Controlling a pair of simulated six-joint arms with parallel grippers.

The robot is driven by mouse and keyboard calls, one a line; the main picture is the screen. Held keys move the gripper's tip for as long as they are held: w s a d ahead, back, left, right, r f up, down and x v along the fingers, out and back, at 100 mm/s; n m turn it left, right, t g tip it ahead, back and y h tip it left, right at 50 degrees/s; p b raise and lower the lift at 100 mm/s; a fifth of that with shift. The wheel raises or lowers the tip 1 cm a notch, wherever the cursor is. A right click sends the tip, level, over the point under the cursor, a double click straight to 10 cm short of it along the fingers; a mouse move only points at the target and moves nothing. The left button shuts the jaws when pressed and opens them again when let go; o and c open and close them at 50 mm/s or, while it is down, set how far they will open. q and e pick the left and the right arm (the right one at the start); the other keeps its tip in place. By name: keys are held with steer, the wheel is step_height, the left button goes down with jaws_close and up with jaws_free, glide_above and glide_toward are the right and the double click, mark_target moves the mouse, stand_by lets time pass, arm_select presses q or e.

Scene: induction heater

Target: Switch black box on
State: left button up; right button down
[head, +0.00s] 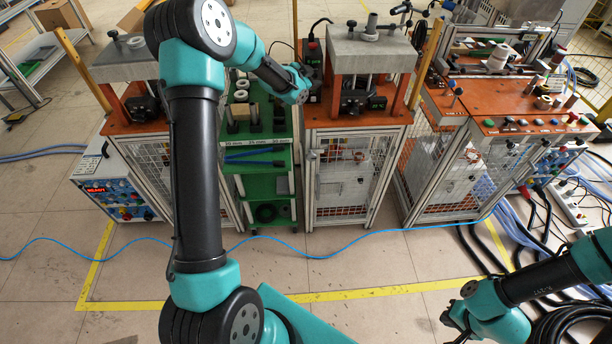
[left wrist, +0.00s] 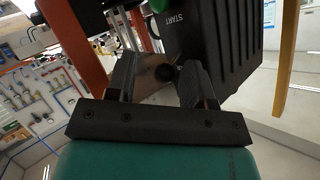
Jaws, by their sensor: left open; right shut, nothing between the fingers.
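The black box (left wrist: 225,45) fills the upper middle of the left wrist view, with a START label and ribbed side. In the head view the black box (head: 313,48) stands between two presses, partly hidden by my gripper. My left gripper (head: 309,84) is at the box. My right gripper (head: 458,316) is shut and empty at the lower right, far from the box.
A press (head: 370,50) on an orange top stands right of the box, with a yellow post beside it. A green shelf cart (head: 265,160) stands below left. A control desk (head: 530,122) with buttons is farther right. A blue cable crosses the open floor.

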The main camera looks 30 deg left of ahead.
arm_select(q)
step_height(320, 180, down, 3)
steer(key=m+t, duration=0.1)
steer(key=t, duration=0.1)
steer(key=m+t, duration=0.2)
steer(key=shift+r+t, duration=0.2)
steer(key=shift+t, duration=0.2)
steer(key=s+a, duration=0.1)
steer(key=s, duration=1.7)
steer(key=s+d+f+n+g, duration=0.2)
steer(key=d+f, duration=0.4)
steer(key=f, duration=0.3)
steer(key=s+d+f+n+g, duration=0.3)
steer(key=d+f+g, duration=0.3)
steer(key=f, duration=0.3)
steer(key=shift+d+n+h, duration=0.4)
steer(key=shift+d+n, duration=0.25)
steer(key=shift+n, duration=0.25)
steer(key=shift+c, duration=0.4)
